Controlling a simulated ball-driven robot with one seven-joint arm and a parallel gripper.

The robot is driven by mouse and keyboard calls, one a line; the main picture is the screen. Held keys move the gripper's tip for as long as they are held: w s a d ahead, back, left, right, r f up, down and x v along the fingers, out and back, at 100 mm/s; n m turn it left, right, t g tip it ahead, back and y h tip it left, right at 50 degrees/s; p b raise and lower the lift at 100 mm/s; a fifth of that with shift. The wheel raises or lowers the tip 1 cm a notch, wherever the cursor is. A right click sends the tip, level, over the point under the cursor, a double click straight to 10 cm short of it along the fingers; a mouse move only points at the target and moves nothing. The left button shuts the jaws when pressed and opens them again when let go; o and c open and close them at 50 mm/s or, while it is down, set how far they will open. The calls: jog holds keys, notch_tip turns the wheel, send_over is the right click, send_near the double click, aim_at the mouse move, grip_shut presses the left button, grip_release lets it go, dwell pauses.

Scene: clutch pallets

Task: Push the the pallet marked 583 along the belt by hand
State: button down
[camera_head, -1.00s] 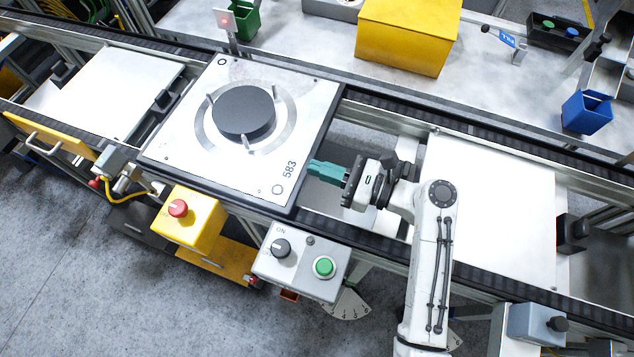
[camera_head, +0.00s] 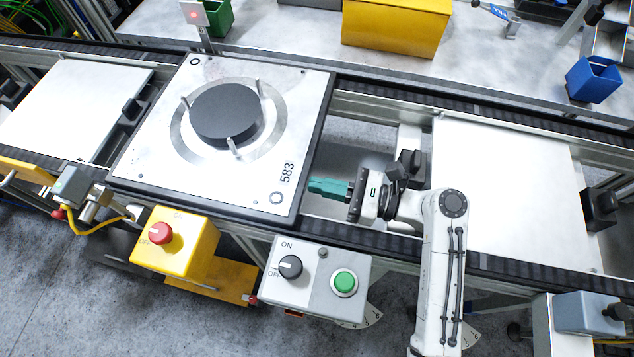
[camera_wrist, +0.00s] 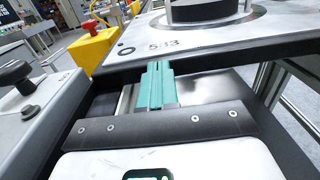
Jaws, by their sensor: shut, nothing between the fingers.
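The pallet marked 583 (camera_head: 150,160) is a square white plate with a dark edge, lying on the belt (camera_head: 395,238). A dark round disc (camera_head: 226,114) sits on it, held among thin pins. My gripper (camera_head: 312,187) has teal fingers, shut and empty, pointing left at the pallet's right edge. The fingertips are at or very close to that edge; contact cannot be told. In the wrist view the teal fingers (camera_wrist: 156,85) reach toward the pallet's dark edge, with the 583 marking (camera_wrist: 163,46) beyond.
A white plate (camera_head: 505,190) lies on the conveyor to the right, another (camera_head: 75,105) to the left. A control box with a green button (camera_head: 344,282) and a yellow box with a red knob (camera_head: 160,233) stand along the front. A post with a red light (camera_head: 194,14) stands behind.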

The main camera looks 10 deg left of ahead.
aim_at(287, 177)
jog(key=shift+a, duration=0.15)
jog(key=a+p, duration=0.3)
jog(key=a, duration=0.4)
jog(key=shift+w+r, duration=0.1)
jog(key=shift+w, duration=0.05)
jog(key=shift+d, duration=0.1)
